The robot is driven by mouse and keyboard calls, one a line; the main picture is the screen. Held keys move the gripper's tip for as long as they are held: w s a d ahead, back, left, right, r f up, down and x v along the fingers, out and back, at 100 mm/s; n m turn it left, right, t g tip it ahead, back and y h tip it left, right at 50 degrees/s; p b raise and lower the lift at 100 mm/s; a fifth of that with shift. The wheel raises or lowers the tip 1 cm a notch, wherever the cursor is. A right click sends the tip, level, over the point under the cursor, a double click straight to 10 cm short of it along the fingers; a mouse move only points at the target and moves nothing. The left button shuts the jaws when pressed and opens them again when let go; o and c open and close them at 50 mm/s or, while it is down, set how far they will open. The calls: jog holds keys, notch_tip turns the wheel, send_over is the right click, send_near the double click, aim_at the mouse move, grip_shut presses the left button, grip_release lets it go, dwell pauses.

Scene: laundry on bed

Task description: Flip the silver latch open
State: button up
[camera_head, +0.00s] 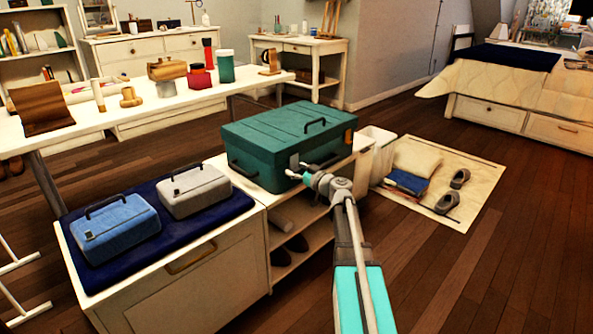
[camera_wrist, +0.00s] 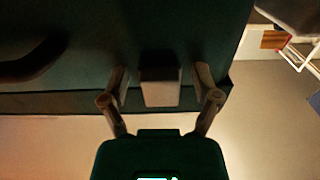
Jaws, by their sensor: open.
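A large dark green box (camera_head: 275,135) with a black lid handle sits on the white cabinet. Its silver latch (camera_head: 294,160) is on the front face, partly hidden by my gripper in the head view. In the wrist view, the latch (camera_wrist: 160,87) is a grey rectangular block hanging across the lid seam. My gripper (camera_head: 307,172) is at the box front. In the wrist view, my gripper (camera_wrist: 161,78) is open, with one finger on each side of the latch and a gap on both sides. I cannot tell whether the latch is loose.
A blue case (camera_head: 115,230) and a grey case (camera_head: 194,190) stand on a navy cloth left of the box. A white bin (camera_head: 376,150) is right of it. Open shelves (camera_head: 295,235) lie below. Shoes and folded cloth lie on a floor mat (camera_head: 475,205).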

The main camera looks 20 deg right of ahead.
jog(key=c, duration=1)
jog(key=shift+c, duration=0.2)
